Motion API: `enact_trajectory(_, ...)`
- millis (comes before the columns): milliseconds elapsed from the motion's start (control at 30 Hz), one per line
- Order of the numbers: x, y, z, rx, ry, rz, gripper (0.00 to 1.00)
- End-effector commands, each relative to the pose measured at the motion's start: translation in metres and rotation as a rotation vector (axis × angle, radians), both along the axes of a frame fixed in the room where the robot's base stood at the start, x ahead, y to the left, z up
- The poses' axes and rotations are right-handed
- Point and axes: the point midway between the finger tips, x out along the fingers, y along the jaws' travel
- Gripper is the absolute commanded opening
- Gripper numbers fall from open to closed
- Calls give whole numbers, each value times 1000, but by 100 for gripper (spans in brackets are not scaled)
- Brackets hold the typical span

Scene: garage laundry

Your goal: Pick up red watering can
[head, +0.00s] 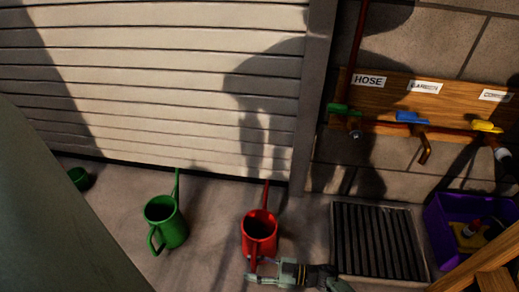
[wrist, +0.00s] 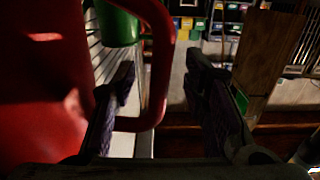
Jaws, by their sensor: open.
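The red watering can (head: 262,236) stands upright on the floor in front of the shutter, its spout pointing towards the shutter. My gripper (head: 254,271) reaches in from the right, low at the can's near side. In the wrist view the red can's body (wrist: 40,95) fills the left side, and its loop handle (wrist: 162,70) shows between the two open fingers of my gripper (wrist: 162,80). The left finger lies between the can's body and the handle's outer bar. I cannot tell whether either finger touches the handle.
A green watering can (head: 170,232) stands to the left, and another green object (head: 79,179) lies farther left. A floor grate (head: 376,243) is right of the red can, then a purple crate (head: 437,228). A wooden frame (head: 485,262) stands at bottom right. Taps line the wall board (head: 385,100).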

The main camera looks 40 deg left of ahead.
Motion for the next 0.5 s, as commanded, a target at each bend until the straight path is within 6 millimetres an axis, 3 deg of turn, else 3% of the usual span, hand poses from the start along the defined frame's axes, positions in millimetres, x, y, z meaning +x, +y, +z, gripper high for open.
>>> enact_trajectory(233, -1, 2, 0, -1, -1, -2, 40)
enact_trajectory(500, -1, 2, 0, -1, -1, -1, 22)
